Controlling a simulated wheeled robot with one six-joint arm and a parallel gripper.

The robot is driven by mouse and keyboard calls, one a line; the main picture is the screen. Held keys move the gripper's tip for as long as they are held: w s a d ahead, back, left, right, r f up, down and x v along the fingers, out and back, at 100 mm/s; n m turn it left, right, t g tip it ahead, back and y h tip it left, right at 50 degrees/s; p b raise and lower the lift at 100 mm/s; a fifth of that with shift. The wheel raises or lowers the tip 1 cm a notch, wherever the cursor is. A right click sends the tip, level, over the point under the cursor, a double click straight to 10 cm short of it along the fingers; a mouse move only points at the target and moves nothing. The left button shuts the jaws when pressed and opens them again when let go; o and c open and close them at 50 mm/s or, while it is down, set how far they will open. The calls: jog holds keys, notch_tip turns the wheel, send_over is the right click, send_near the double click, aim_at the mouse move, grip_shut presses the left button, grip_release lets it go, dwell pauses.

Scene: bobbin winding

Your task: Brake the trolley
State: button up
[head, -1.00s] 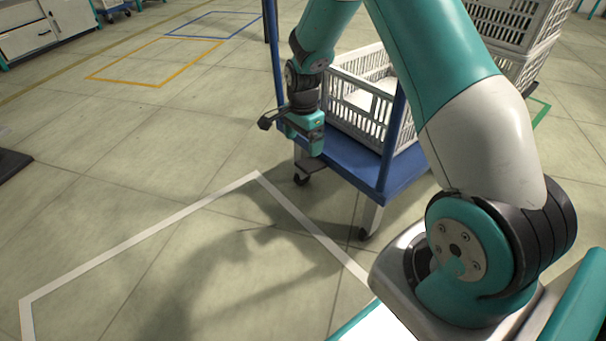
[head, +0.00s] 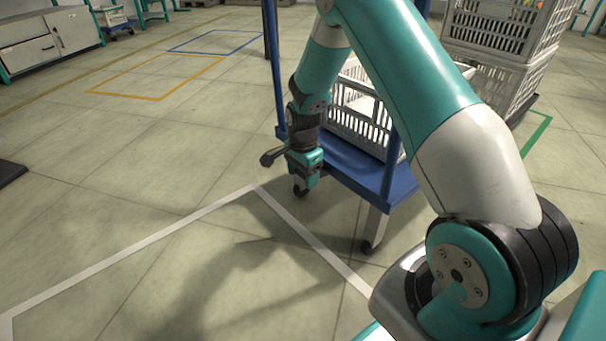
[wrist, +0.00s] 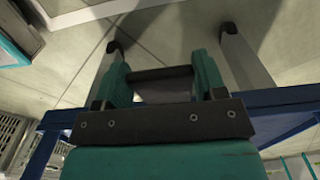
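The trolley has a blue deck (head: 345,165), blue posts and grey legs on casters; it stands right of my gripper in the head view. My gripper (head: 306,184) points down low at the trolley's near end, close to a caster. In the wrist view its two teal fingers (wrist: 162,78) stand apart. A dark bar with a flat plate, apparently the brake pedal (wrist: 158,74), shows between them; whether they touch it I cannot tell. In the head view the gripper hides the pedal. Two grey caster legs (wrist: 247,62) flank the fingers in the wrist view.
A grey crate (head: 360,115) sits on the trolley. Stacked grey crates (head: 500,50) stand behind at the right. White floor tape (head: 150,238) marks an area in front, with clear floor to the left. A cabinet (head: 45,45) is at the far left.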

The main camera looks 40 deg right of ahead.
jog(key=c, duration=0.7)
jog(key=shift+a+f+h+p, duration=0.25)
jog(key=shift+h+p, duration=0.35)
jog(key=shift+p, duration=0.2)
jog(key=shift+s+d+f+t+h+p, duration=0.1)
jog(key=shift+f+t+h+p, duration=0.1)
jog(key=shift+f+h, duration=0.8)
jog(key=shift+d+f+t+h+p, duration=0.15)
jog(key=shift+f+h, duration=0.5)
jog(key=shift+h, duration=0.65)
jog(key=o, duration=1.3)
jog(key=shift+a, duration=0.1)
jog(key=p+v, duration=0.4)
jog(key=v, duration=0.4)
jog(key=p+v, duration=0.4)
jog(key=v, duration=0.5)
jog(key=shift+r, duration=0.3)
